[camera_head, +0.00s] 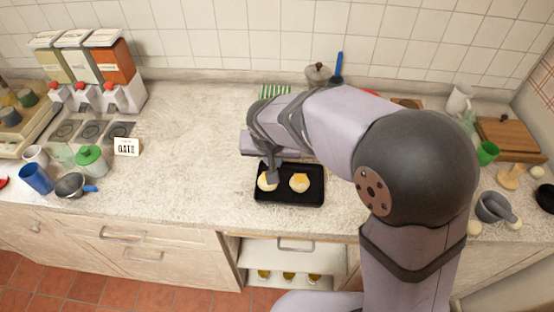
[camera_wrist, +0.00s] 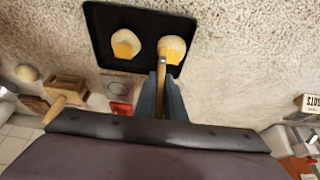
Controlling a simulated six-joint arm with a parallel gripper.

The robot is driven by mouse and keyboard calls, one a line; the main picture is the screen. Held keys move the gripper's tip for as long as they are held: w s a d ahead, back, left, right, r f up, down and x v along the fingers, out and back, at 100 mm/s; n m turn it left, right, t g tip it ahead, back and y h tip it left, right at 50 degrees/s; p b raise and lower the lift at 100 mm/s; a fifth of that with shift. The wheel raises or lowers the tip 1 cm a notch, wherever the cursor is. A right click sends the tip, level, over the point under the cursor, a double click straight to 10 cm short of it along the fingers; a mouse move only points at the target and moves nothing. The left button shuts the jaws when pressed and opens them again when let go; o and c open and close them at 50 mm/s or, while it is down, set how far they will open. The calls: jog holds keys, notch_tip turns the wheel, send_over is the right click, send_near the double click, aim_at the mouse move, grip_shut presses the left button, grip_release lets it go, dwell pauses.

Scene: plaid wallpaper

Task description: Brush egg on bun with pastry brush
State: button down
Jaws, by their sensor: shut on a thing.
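A black baking tray (camera_head: 290,199) lies on the counter with two pale round buns on it. In the head view the right bun (camera_head: 299,182) has a yellow-orange patch on top. The left bun (camera_head: 266,181) is under my gripper (camera_head: 272,174). In the wrist view my gripper (camera_wrist: 161,92) is shut on the handle of the pastry brush (camera_wrist: 162,66), and the brush end is over one bun (camera_wrist: 172,46), where yellow shows. It looks close to or touching that bun. The other bun (camera_wrist: 123,44) also has a yellow patch. The brush is hardly visible in the head view.
My arm covers much of the counter right of the tray. Dispensers (camera_head: 95,62), an OATS card (camera_head: 127,147) and cups stand at the left. A grey mortar (camera_head: 492,207) and a green cup (camera_head: 488,152) stand at the right. The counter left of the tray is clear.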

jog(key=shift+d, duration=0.15)
jog(key=shift+d, duration=0.7)
dwell(0.3)
notch_tip(320, 180, up, 7)
jog(key=p, duration=0.5)
dwell(0.7)
